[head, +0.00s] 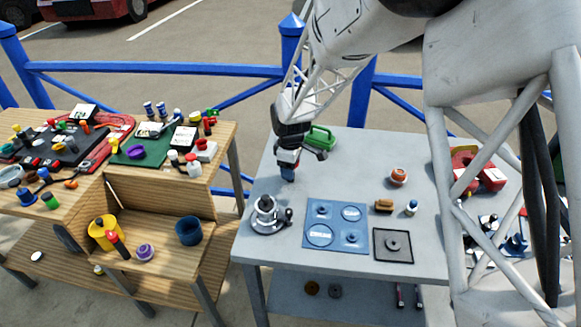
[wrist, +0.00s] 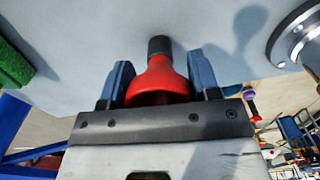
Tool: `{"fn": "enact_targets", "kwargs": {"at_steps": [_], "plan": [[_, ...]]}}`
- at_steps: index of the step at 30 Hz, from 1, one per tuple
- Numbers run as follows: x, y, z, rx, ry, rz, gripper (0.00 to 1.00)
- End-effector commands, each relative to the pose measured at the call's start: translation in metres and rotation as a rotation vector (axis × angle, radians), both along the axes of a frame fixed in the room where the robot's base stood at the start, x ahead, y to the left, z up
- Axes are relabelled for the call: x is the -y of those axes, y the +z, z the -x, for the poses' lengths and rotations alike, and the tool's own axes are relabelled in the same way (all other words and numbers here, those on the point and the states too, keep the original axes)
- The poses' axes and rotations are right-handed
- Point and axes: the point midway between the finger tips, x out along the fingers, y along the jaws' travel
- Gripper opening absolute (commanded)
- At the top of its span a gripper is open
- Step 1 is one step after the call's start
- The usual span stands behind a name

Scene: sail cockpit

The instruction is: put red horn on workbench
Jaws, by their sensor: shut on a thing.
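My gripper (head: 288,174) is low over the back left part of the grey table (head: 345,180) in the head view. In the wrist view its two blue fingers (wrist: 158,72) are on either side of a red horn (wrist: 158,82), a flared red body with a dark narrow end pointing away from my gripper. The gripper is shut on the horn. The dark end is close to the grey surface; I cannot tell whether it touches. In the head view the horn is mostly hidden by my gripper.
A green object (head: 319,137) is just behind my gripper. A silver winch-like fitting (head: 267,213) stands at the table's front left, beside a blue panel (head: 337,226). A cluttered wooden bench (head: 181,190) is at left. Bare grey surface lies right of my gripper.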

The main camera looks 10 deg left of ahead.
Motion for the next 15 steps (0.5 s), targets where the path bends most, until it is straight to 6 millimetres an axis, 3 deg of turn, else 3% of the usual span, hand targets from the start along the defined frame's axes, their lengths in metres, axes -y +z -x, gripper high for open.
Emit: {"fn": "enact_targets", "kwargs": {"at_steps": [6,7,12,15], "plan": [[-0.0001,-0.0029,-0.0001,0.0,0.0,0.0,0.3],[0.0,-0.0032,-0.0001,0.0,0.0,0.0,0.58],[0.0,-0.0029,0.0,0.0,0.0,0.0,0.82],[0.0,-0.0029,0.0,0.0,0.0,0.0,0.82]]}}
